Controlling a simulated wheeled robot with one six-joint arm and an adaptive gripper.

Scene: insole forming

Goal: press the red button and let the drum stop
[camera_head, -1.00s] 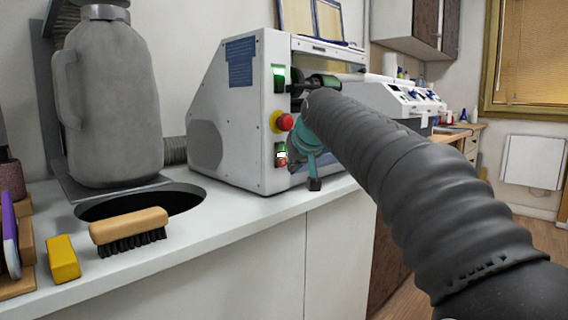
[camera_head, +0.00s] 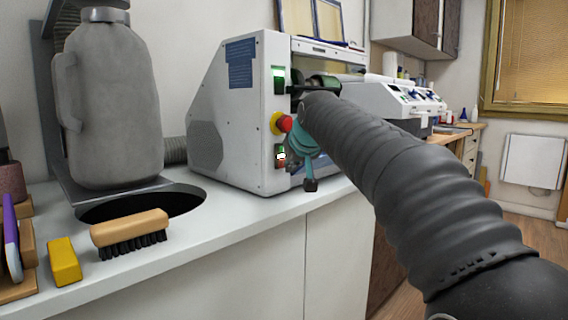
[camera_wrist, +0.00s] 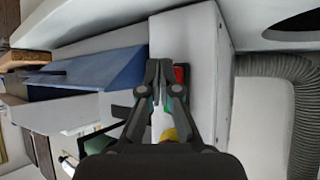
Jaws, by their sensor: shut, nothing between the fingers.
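The grey-white machine (camera_head: 235,130) stands on the counter. Its front panel carries a small switch (camera_head: 281,157) with a green upper half and a red button below. Above it is a bigger red mushroom knob (camera_head: 285,123) on a yellow collar. In the wrist view my gripper (camera_wrist: 166,64) is shut and empty, its fingertips beside the red button (camera_wrist: 181,74), partly covering the panel. I cannot tell whether they touch it. The yellow collar (camera_wrist: 170,134) shows partly behind the fingers. In the head view my arm hides most of the gripper. The drum cannot be made out clearly.
A brush (camera_head: 130,228) and a yellow block (camera_head: 63,260) lie near the front edge. A ribbed hose (camera_wrist: 292,115) runs beside the machine.

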